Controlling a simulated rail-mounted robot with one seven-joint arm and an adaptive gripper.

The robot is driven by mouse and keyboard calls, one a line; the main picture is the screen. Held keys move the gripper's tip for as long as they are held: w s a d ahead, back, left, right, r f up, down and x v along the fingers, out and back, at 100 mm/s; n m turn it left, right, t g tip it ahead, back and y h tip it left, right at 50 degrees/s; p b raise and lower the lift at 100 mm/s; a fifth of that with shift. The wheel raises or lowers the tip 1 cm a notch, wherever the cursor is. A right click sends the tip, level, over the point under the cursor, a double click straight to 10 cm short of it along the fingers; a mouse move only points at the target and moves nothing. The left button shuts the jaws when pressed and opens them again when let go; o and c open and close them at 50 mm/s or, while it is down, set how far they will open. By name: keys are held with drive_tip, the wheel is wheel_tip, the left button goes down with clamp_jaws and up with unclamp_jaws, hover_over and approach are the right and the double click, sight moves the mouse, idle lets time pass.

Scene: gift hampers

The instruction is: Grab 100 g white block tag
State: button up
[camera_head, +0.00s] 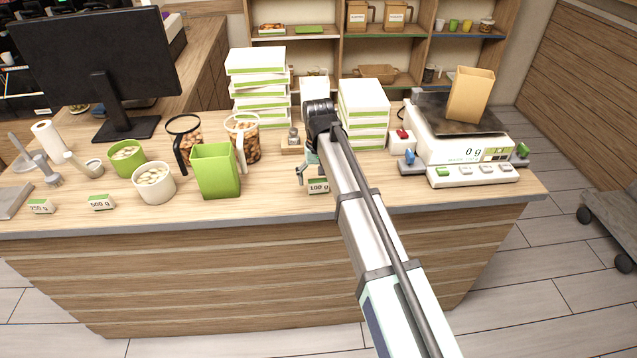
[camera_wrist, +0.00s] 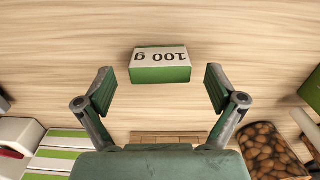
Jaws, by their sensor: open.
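My gripper (camera_wrist: 160,92) is open and empty, one finger to each side, with clear gaps to the tag. In the head view my gripper (camera_head: 308,172) hangs over the counter just behind the tag, mostly hidden by my arm.
A green container (camera_head: 215,171) stands left of the tag, with a jar of nuts (camera_head: 246,143) behind it. The 500 g tag (camera_head: 101,202) and 750 g tag (camera_head: 40,206) lie further left. Stacked boxes (camera_head: 363,100) and a scale (camera_head: 458,148) stand right. Bare counter surrounds the tag.

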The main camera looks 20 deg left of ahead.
drive_tip(key=shift+f, duration=0.6)
drive_tip(key=shift+c, duration=0.4)
drive_tip(key=c, duration=1.1)
drive_tip(key=shift+c, duration=0.2)
drive_tip(key=shift+r, duration=0.1)
